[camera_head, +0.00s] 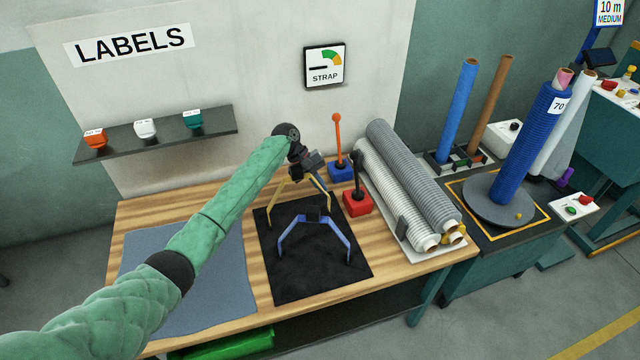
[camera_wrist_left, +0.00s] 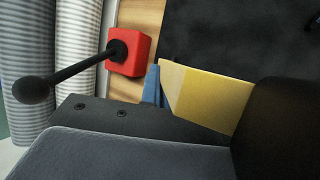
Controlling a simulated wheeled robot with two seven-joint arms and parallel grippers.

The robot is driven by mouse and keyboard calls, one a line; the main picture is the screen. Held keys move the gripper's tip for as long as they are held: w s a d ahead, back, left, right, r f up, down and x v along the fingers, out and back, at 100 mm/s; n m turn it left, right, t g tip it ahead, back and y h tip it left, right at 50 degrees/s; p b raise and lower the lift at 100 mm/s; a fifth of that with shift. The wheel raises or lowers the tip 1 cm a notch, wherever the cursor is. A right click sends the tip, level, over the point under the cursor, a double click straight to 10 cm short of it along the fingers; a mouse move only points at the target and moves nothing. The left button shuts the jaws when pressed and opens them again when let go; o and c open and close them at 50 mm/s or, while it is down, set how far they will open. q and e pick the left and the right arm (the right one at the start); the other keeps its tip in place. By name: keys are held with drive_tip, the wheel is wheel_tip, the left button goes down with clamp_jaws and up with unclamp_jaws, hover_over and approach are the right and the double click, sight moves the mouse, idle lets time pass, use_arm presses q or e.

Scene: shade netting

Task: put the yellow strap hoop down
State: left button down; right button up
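The yellow strap hoop (camera_head: 273,205) is at the far part of the black mat (camera_head: 285,285), one leg reaching down toward it. I cannot tell whether it touches. My left gripper (camera_head: 306,172) is at the top of this hoop, coming from above. In the left wrist view the yellow strap (camera_wrist_left: 210,97) sits against the dark gripper parts, and the gripper appears shut on it. The exact contact is partly hidden. A blue strap hoop (camera_head: 288,236) with a dark top block stands nearer on the mat, apart from the left gripper. My right gripper is not in view.
A red box with a black lever (camera_head: 357,203) and a blue box with an orange lever (camera_head: 341,172) stand right of the mat. Grey ribbed rolls (camera_head: 410,180) lie further right. A blue-grey sheet (camera_head: 225,275) lies left. The mat's near part is clear.

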use_arm(q)
drive_tip(key=c, duration=1.6)
unclamp_jaws()
drive_tip(key=shift+f, duration=0.1)
drive_tip(key=shift+c, duration=0.2)
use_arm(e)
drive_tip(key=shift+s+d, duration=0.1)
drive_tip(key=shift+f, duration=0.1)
